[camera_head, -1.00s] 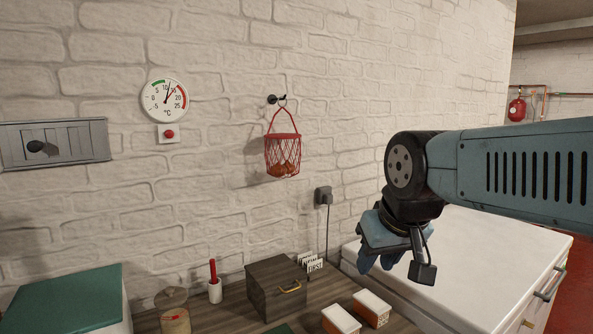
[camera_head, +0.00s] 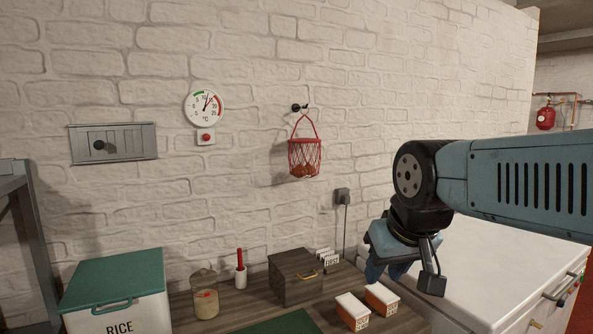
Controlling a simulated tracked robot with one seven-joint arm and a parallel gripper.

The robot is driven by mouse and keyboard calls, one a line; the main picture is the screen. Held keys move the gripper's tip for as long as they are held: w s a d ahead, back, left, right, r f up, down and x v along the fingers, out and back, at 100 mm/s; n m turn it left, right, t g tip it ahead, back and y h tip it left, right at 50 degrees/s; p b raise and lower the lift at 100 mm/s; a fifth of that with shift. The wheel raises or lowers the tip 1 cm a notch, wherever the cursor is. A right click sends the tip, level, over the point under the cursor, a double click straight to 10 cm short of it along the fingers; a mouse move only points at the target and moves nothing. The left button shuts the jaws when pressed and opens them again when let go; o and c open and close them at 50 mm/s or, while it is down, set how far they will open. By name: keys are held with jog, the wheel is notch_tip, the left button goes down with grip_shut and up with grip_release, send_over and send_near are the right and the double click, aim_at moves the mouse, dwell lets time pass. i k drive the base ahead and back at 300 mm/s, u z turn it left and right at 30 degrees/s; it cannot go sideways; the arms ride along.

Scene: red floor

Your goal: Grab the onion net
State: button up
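The onion net (camera_head: 304,158) is a red mesh basket with brownish onions in its bottom. It hangs by a red loop from a dark wall hook (camera_head: 299,107) on the white brick wall. My gripper (camera_head: 385,268) is at the right, lower than the net and apart from it. It points downward over the area between the counter and the white chest. Its fingers are partly hidden by the wrist, so I cannot tell whether they are open or shut.
A white chest (camera_head: 500,270) stands right. The wall around the net is clear.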

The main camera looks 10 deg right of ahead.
aim_at(300, 170)
jog(key=u, duration=0.05)
jog(key=i, duration=0.9)
jog(key=z, duration=0.1)
